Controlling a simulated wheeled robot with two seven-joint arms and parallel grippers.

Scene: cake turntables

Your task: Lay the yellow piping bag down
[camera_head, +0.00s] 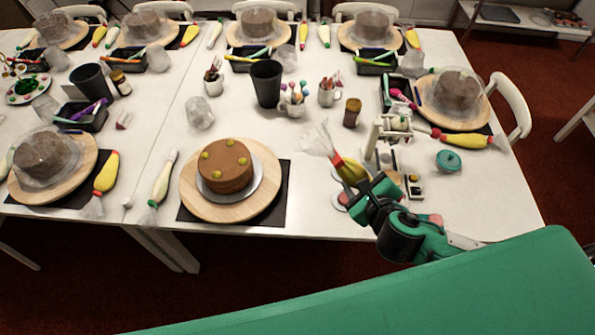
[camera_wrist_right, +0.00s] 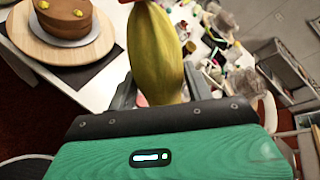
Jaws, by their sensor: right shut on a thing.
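The yellow piping bag (camera_head: 351,171) is held by my right gripper (camera_head: 357,182) above the table, right of the cake. Its red tip end and clear plastic point up and to the left in the head view. In the right wrist view the yellow bag (camera_wrist_right: 156,52) stands between the two fingers (camera_wrist_right: 158,95), which are shut on it. The brown cake (camera_head: 226,170) with yellow-green dollops sits on a round wooden turntable (camera_head: 262,203) on a black mat. My left gripper is not in view.
A white stand mixer (camera_head: 388,135) stands just behind my right gripper, with a teal pot (camera_head: 448,160) to its right. A white and green piping bag (camera_head: 162,180) lies left of the turntable. The table's front edge (camera_head: 310,236) is clear between mat and arm.

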